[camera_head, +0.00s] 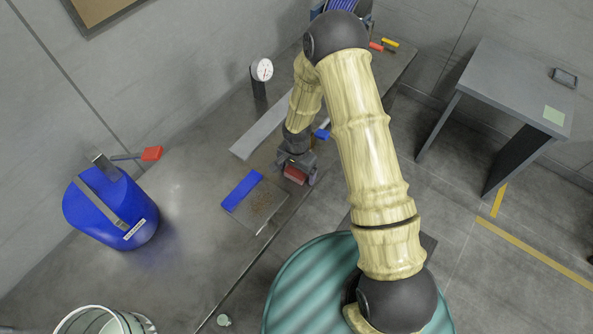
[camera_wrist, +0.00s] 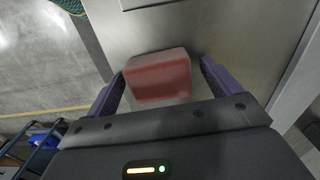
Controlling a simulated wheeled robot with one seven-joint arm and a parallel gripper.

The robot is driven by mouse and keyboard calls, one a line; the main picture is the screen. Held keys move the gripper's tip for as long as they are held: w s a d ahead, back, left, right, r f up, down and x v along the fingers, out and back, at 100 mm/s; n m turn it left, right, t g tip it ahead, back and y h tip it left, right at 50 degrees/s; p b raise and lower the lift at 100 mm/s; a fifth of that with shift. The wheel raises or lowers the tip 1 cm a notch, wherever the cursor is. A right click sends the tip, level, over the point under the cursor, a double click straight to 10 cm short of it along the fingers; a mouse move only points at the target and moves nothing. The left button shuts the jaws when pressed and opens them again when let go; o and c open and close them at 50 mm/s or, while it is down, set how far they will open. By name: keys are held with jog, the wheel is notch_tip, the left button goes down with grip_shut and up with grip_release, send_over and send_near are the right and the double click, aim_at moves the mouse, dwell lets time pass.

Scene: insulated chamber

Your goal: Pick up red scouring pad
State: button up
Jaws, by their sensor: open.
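The red scouring pad (camera_wrist: 158,76) is a small block on the grey bench top. In the wrist view it lies between the two purple fingers of my gripper (camera_wrist: 160,82), with a narrow gap on each side. The fingers are open. In the head view the pad (camera_head: 295,175) shows in part at my gripper (camera_head: 298,172), low over the bench near its front edge. The rest of the pad is hidden by the gripper there.
A tray with a blue strip (camera_head: 242,192) lies left of my gripper. A long grey bar (camera_head: 258,132) and a dial gauge (camera_head: 262,72) are behind it. A blue canister (camera_head: 112,208) stands at the left, near a red-headed tool (camera_head: 151,154). A side table (camera_head: 515,85) stands at the right.

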dwell(0.4)
jog(key=c, duration=1.1)
jog(key=shift+o, duration=0.2)
jog(key=shift+r, duration=0.1)
notch_tip(320, 180, up, 10)
jog(key=shift+f+b, duration=0.1)
jog(key=shift+b, duration=0.95)
